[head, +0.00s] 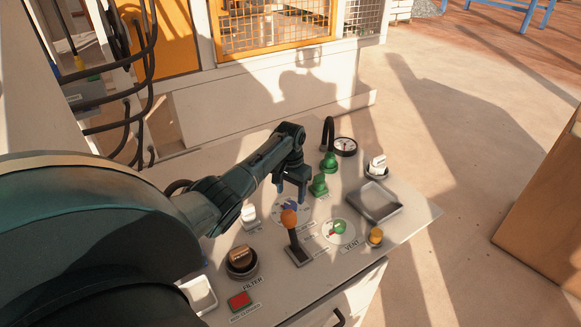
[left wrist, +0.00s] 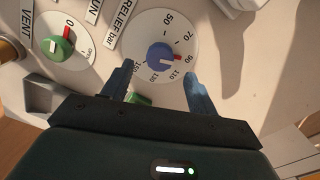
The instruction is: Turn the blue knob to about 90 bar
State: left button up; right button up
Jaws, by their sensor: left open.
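The blue knob (left wrist: 160,57) sits in the middle of a white round dial marked from 50 to 150 in the left wrist view. Its red pointer is toward the 90 mark. In the head view the blue knob (head: 289,206) is partly hidden behind the orange-topped lever. My left gripper (head: 291,192) is open above the dial, pointing down. In the left wrist view the open left gripper (left wrist: 157,72) has its fingertips on either side of the knob's near edge, with visible gaps; contact does not show. My right gripper is not in view.
An orange-topped lever (head: 290,220) stands close in front of the dial. The green vent knob (head: 338,227) is to its right, and green valves (head: 319,184) stand behind.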

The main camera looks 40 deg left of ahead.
aim_at(291, 204)
pick_arm(q)
notch_tip(291, 204, up, 9)
jog(key=shift+p, duration=0.3)
jog(key=shift+f, duration=0.15)
dwell(0.3)
